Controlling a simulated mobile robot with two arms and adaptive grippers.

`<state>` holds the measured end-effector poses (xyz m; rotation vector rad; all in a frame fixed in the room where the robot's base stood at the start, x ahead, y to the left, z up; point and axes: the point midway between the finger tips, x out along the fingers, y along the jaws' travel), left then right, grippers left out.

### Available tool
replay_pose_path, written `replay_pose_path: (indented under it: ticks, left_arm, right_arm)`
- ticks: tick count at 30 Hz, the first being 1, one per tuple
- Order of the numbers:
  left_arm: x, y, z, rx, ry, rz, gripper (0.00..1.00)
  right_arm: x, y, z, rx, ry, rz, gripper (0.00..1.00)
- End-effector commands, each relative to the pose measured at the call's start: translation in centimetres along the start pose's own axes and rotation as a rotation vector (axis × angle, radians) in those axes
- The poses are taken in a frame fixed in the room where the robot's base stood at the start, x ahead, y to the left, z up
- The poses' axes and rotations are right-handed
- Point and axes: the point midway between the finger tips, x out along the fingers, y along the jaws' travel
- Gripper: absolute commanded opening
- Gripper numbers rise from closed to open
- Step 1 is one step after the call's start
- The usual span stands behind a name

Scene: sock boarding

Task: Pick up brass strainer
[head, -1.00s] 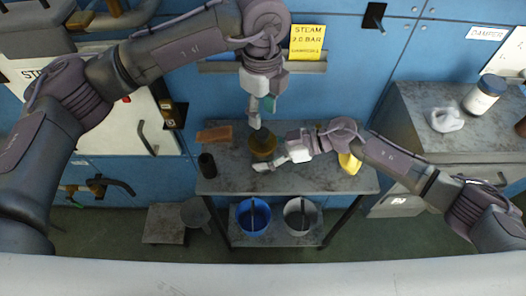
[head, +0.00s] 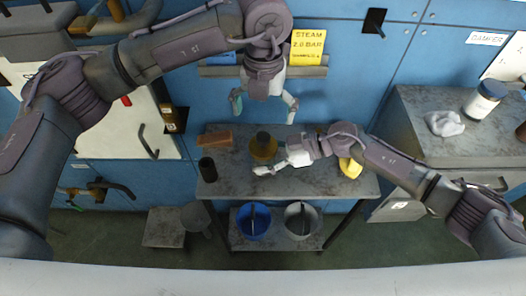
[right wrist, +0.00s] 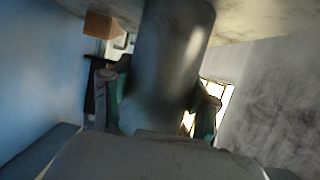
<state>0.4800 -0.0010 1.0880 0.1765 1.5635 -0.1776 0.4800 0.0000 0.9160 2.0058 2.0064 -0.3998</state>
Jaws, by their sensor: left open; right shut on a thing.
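The brass strainer (head: 263,147) is a brownish-gold round thing with a dark top, over the middle of the grey table (head: 325,184) in the head view. My right gripper (head: 267,163) comes in from the right and is shut on it; one pale finger shows along its near side. In the right wrist view a dark, shiny cylinder (right wrist: 172,60) fills the space between the green-padded fingers (right wrist: 160,118); its underside is hidden. My left gripper (head: 265,105) is spread open and empty, above and behind the strainer, apart from it.
A reddish-brown block (head: 215,138) and a black cylinder (head: 207,169) stand at the table's left. A yellow thing (head: 350,167) is at its right. A blue bucket (head: 253,221) and a grey bucket (head: 300,219) sit on the lower shelf. The table's front strip is clear.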

Motion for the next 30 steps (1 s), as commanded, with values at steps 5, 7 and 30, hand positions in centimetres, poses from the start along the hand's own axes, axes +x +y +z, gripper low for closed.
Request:
replay_pose_path:
  ticks: [5,7,30]
  left_arm:
    - [-0.2,0.0,0.0,0.394,-0.001,0.001,1.0]
    - [-0.3,0.0,0.0,0.549,0.0,0.001,1.0]
    - [0.7,-0.1,-0.1,1.612,0.003,-0.003,1.0]
  right_arm:
    - [0.0,0.0,0.0,-0.001,0.0,0.001,0.14]
    - [0.0,0.1,0.0,-0.001,0.0,0.001,0.14]
    - [0.0,0.1,0.0,-0.001,0.0,0.001,0.14]
